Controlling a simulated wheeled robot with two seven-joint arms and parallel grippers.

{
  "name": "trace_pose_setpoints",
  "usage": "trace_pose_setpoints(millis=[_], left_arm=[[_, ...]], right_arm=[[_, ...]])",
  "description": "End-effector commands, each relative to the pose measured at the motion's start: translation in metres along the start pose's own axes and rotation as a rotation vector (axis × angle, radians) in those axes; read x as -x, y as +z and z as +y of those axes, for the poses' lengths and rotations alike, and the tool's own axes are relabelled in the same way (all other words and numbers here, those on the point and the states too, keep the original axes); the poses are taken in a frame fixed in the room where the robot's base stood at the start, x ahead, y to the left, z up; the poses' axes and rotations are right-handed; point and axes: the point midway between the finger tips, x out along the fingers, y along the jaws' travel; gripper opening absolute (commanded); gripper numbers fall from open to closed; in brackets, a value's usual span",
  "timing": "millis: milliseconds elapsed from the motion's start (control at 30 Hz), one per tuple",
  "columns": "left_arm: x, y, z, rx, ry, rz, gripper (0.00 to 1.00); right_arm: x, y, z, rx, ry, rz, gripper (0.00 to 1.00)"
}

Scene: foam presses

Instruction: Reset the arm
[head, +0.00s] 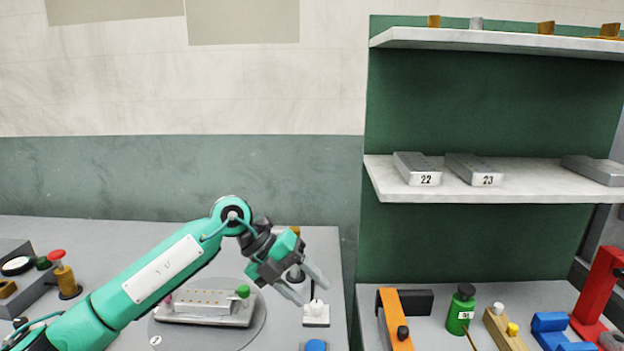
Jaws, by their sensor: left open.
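My left arm is green and comes in from the lower left, reaching over the table. My left gripper (312,292) is open, its two grey fingers apart and pointing down and right. My right gripper is not in view.
A grey mould plate (205,318) with a green knob lies on a round base under my left arm. A shelf (530,180) with numbered grey blocks stands right. A green bottle (461,310), orange clamp (394,318) and red press (597,290) stand below it.

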Motion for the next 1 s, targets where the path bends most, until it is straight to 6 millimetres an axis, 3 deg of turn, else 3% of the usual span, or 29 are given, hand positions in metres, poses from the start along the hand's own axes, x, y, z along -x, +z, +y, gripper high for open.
trace_pose_setpoints(millis=[33, 100, 200, 367, 500, 667, 767, 1000], left_arm=[[-0.018, -0.010, -0.012, -0.010, -0.120, 0.014, 0.52], [-0.032, -0.021, -0.034, -0.018, -0.298, 0.013, 0.52], [-0.040, -0.034, -0.060, 0.001, -0.547, -0.009, 0.52], [-0.028, -0.044, -0.087, 0.100, -0.920, -0.091, 0.52], [-0.005, -0.042, -0.085, 0.259, -1.204, -0.205, 0.52], [0.022, -0.033, -0.051, 0.511, -1.458, -0.377, 0.52], [0.033, -0.028, -0.014, 0.706, -1.569, -0.502, 0.52], [0.028, -0.041, 0.107, 1.256, -1.648, -0.817, 0.52]], right_arm=[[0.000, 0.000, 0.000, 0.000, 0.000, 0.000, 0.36], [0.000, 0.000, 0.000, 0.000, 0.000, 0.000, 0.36], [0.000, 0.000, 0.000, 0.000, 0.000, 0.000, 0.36], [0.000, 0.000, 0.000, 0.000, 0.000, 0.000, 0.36], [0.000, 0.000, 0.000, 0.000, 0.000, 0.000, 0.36], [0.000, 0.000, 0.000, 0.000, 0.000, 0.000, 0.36], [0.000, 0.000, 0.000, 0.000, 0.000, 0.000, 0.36], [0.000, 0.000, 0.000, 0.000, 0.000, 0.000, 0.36]])
